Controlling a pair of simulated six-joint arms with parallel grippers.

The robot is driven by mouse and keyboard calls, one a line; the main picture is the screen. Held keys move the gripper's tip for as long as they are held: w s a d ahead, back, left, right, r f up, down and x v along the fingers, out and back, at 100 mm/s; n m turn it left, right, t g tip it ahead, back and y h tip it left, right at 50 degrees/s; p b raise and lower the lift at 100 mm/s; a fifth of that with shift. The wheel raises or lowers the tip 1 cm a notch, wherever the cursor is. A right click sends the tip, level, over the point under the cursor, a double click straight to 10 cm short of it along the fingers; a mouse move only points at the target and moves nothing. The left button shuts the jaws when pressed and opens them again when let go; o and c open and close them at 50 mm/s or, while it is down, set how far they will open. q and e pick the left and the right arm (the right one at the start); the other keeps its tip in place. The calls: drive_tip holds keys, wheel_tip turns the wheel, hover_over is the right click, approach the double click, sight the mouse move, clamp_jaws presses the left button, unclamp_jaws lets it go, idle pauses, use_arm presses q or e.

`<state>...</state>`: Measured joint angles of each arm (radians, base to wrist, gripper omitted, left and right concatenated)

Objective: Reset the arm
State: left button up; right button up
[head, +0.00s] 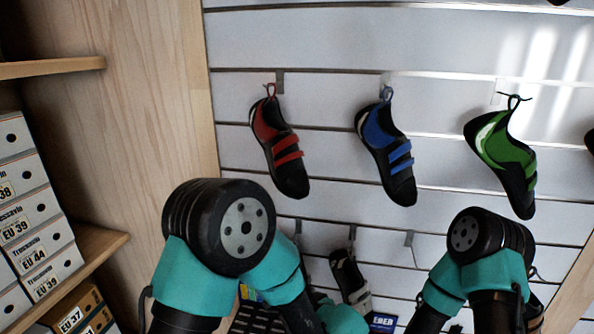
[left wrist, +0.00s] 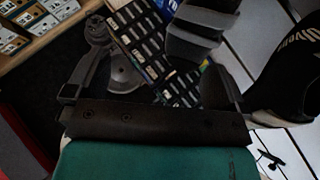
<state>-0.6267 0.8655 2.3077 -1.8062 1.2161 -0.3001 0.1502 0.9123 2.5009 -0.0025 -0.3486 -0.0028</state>
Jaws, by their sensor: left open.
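My left arm (head: 225,235) rises in the lower left of the head view, and its links hide its gripper there. In the left wrist view my left gripper (left wrist: 150,45) is open, its dark fingers spread apart. Nothing is visibly held between them. My right arm (head: 480,255) is in the lower right of the head view. Its gripper is hidden behind or below its own links.
A red shoe (head: 277,140), a blue shoe (head: 386,145) and a green shoe (head: 505,155) hang on the slatted wall. A dark shoe (head: 350,275) hangs lower, between the arms. Shoe boxes (head: 30,215) fill the left shelves. A black shoe (left wrist: 285,75) is right of my left gripper.

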use_arm(q)
drive_tip(key=s+a+f+n+g+h, duration=0.4)
drive_tip(key=s+a+f+n, duration=0.4)
drive_tip(key=a+f+n, duration=0.3)
drive_tip(key=s+a+f+n+g+h, duration=0.4)
drive_tip(key=s+a+f+n, duration=0.5)
drive_tip(key=n, duration=1.1)
drive_tip(key=a+f+h, duration=0.2)
drive_tip(key=a, duration=0.2)
drive_tip(key=shift+a+f+g, duration=0.2)
drive_tip(key=shift+a+g, duration=0.15)
drive_tip(key=shift+g, duration=0.05)
